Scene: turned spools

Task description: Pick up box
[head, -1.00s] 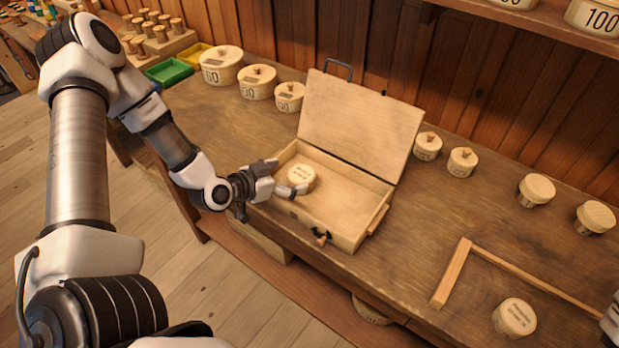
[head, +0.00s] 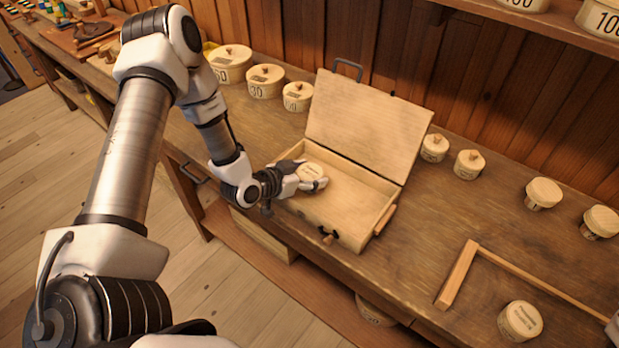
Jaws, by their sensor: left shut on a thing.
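A small round pale wooden box (head: 311,171) with dark print on its lid is at the left end of an open wooden case (head: 345,210). My left gripper (head: 306,177) reaches in over the case's left front and is shut on the round box, with a finger on either side. I cannot tell whether the box touches the case floor. The case's lid (head: 365,122) stands up at the back.
Round lidded boxes stand behind left (head: 265,82) and right (head: 468,164) of the case. Stemmed round pieces (head: 543,193) stand farther right. A wooden corner frame (head: 458,275) and a printed round box (head: 520,321) are at front right. The bench between is clear.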

